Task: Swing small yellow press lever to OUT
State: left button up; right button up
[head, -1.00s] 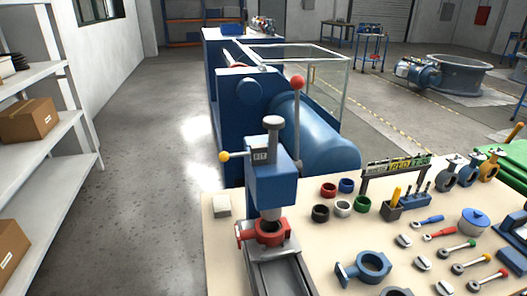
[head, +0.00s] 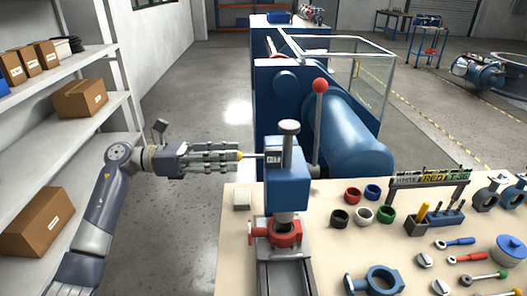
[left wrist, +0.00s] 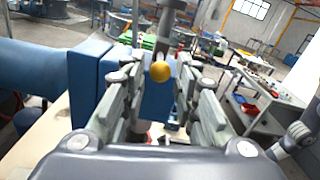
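The small yellow press lever ends in a yellow ball (head: 239,155) on a thin rod, which sticks out left from the blue press head (head: 287,185). A small dark label (head: 273,157) with light lettering sits by the rod. My left gripper (head: 238,156) reaches in level from the left, its fingertips at the ball. In the left wrist view the ball (left wrist: 160,71) sits between the two open fingers (left wrist: 161,82), with a gap visible on each side.
A red clamp piece (head: 286,238) sits under the press. A tall lever with a red ball (head: 320,86) stands behind it. Coloured rings and tools lie right on the bench (head: 330,260). Shelves with boxes (head: 80,98) stand left; the floor between is open.

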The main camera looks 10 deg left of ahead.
aim_at(264, 156)
pick_arm(q)
jog(key=p+x, duration=0.2)
jog(key=x, duration=0.5)
jog(key=shift+d+r+p, duration=0.1)
jog(key=shift+d+p, duration=0.15)
jog(key=shift+p, duration=0.05)
jog(key=shift+w+d, duration=0.15)
jog(key=shift+d, duration=0.25)
pick_arm(e)
jog(key=d+r, duration=0.1)
jog(key=r, duration=0.2)
jog(key=shift+d+r, duration=0.15)
jog(key=shift+d, duration=0.25)
pick_arm(q)
jog(key=shift+c, duration=0.3)
